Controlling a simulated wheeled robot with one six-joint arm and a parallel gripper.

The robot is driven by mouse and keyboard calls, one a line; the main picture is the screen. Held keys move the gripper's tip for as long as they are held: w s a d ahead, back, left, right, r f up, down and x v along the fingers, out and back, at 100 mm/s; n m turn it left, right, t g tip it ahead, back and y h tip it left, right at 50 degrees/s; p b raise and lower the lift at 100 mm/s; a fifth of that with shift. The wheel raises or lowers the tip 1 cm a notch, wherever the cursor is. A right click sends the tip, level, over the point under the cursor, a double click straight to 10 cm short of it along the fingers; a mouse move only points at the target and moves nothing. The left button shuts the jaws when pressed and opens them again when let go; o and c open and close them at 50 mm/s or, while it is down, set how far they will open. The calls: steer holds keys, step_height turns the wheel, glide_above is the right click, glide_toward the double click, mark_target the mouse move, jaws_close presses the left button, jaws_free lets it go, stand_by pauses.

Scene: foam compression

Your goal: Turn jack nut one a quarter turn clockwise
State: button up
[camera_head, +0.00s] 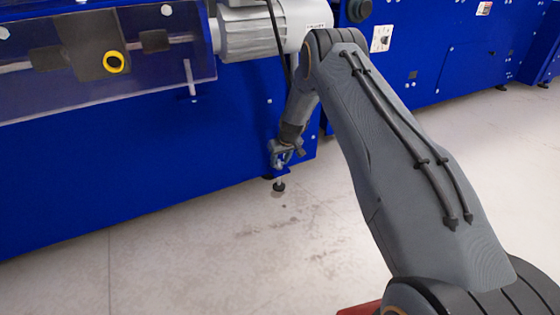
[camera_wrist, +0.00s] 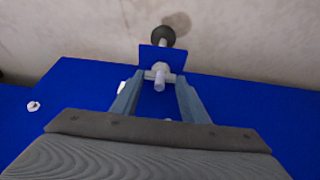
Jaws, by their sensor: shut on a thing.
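The jack nut (camera_wrist: 152,72) is a small light-grey nut on a threaded rod, in front of a blue bracket plate (camera_wrist: 149,52) in the wrist view. The round dark foot (camera_wrist: 163,36) of the jack lies beyond the plate. In the head view the foot (camera_head: 279,187) stands on the floor at the blue machine's corner, below the bracket. My gripper (camera_wrist: 160,77) has its two fingers on either side of the nut and is shut on it. In the head view my gripper (camera_head: 287,150) points down at the jack and mostly hides the nut. No marking tells which numbered nut this is.
The blue machine wall (camera_head: 150,190) stands close to the left of my gripper. A grey motor (camera_head: 262,30) and a clear cover (camera_head: 110,90) are above. The pale floor (camera_head: 230,255) in front is free. A white bolt (camera_wrist: 34,106) shows on the blue frame.

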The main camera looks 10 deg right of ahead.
steer(key=o, duration=1.1)
steer(key=shift+c, duration=0.2)
steer(key=shift+s, duration=0.1)
steer(key=p+v, duration=0.4)
steer(key=v, duration=0.3)
steer(key=shift+r, duration=0.35)
steer(key=shift+s, duration=0.15)
